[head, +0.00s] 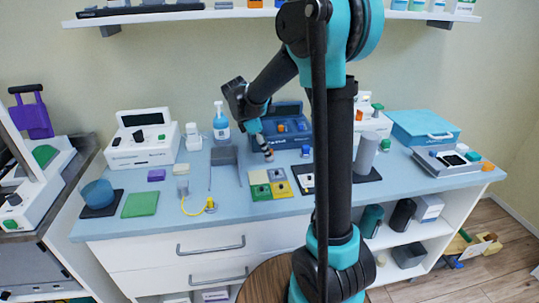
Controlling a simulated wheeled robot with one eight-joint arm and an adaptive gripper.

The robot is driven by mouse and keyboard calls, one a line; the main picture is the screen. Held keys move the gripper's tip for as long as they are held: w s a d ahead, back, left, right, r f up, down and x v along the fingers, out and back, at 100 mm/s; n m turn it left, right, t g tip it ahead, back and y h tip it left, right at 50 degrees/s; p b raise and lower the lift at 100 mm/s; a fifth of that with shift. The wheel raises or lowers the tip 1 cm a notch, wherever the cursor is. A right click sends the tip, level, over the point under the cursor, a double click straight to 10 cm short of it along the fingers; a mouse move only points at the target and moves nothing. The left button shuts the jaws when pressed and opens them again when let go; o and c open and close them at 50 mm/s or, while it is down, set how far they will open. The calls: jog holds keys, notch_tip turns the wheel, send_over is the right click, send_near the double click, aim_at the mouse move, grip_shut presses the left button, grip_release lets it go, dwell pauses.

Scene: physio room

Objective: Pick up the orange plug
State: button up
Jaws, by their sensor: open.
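Another small orange piece (487,166) lies at the counter's right end. A further orange piece (360,115) is on a white device behind my arm. I cannot tell which is the orange plug.
The blue counter (110,228) is crowded. A pump bottle (221,125), a white device (142,140), a green pad (140,204), coloured tiles (283,190) and a grey cylinder (366,153) stand around. My upright arm hides part of the right side. A wall shelf (220,13) runs above.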

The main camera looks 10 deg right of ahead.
jog(key=shift+d+f, duration=0.25)
jog(key=shift+f, duration=0.25)
jog(key=c, duration=1)
jog(key=shift+o, duration=0.2)
